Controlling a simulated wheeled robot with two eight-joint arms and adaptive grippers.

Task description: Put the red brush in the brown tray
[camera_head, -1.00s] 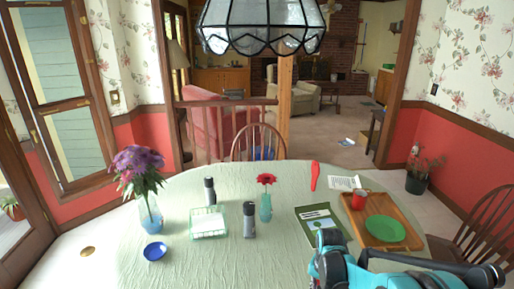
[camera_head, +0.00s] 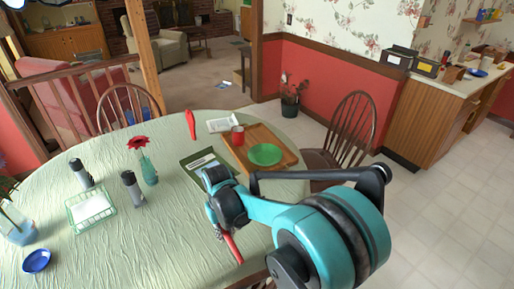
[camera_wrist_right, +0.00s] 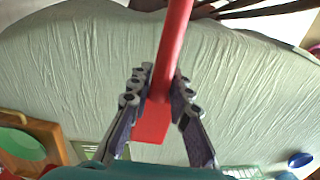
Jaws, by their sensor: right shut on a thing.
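My right gripper (camera_head: 223,232) is low over the near right part of the table. It is shut on a long red thing (camera_head: 232,248), which looks like the red brush. In the right wrist view the red handle (camera_wrist_right: 174,45) runs up between the two fingers (camera_wrist_right: 163,80), with a wider flat end below them. The brown tray (camera_head: 262,132) lies on the right of the table, beyond the gripper. It holds a green plate (camera_head: 265,155) and a red mug (camera_head: 238,136). My left gripper is not in view.
Another slim red object (camera_head: 191,124) is at the table's far edge. A dark green booklet (camera_head: 194,165) lies left of the tray. A vase with a red flower (camera_head: 149,170), dark shakers (camera_head: 131,188) and a green wire basket (camera_head: 92,212) stand further left. A wooden chair (camera_head: 352,130) is at right.

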